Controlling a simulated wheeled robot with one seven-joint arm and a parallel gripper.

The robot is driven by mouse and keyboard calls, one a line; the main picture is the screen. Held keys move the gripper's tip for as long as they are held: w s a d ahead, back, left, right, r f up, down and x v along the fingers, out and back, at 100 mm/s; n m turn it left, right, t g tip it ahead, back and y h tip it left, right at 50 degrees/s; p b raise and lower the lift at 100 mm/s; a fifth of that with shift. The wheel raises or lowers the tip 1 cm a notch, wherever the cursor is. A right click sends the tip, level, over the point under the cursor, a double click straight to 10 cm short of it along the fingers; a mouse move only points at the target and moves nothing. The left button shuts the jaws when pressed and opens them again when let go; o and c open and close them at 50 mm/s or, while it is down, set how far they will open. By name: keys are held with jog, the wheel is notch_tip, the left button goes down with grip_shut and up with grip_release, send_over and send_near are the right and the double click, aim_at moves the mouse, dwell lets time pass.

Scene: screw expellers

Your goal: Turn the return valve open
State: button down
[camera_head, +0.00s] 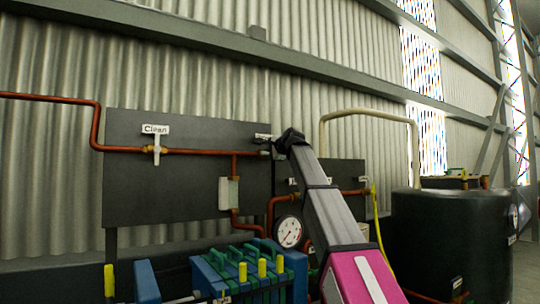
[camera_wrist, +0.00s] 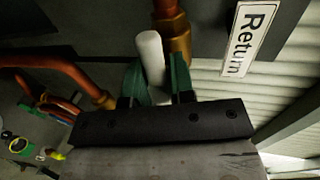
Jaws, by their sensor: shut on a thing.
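The return valve's white handle (camera_wrist: 149,55) is between the green fingers of my gripper (camera_wrist: 156,78) in the wrist view. The gripper is shut on it. The brass and copper pipe fitting (camera_wrist: 173,35) is just beside the handle. The white "Return" label (camera_wrist: 247,38) is to the right of it. In the head view my gripper (camera_head: 276,148) is at the right end of the dark panel, just below a small label (camera_head: 262,136). There the handle is hidden behind my gripper and wrist.
A second valve with a white handle (camera_head: 156,146), labelled "Clean", is on the panel (camera_head: 190,190) at left. A round gauge (camera_head: 288,231) and a green-and-blue filter stack (camera_head: 245,270) are below. A dark tank (camera_head: 440,235) stands at right. Copper pipe (camera_wrist: 60,72) runs left of the gripper.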

jog(key=shift+s+f, duration=0.2)
jog(key=shift+f, duration=0.2)
jog(key=c, duration=1.1)
grip_release()
jog(key=shift+w+r, duration=0.1)
jog(key=shift+r, duration=0.05)
jog(key=v, duration=1)
jog(key=shift+s+d, duration=0.2)
jog(key=shift+s, duration=0.15)
jog(key=shift+r, duration=0.1)
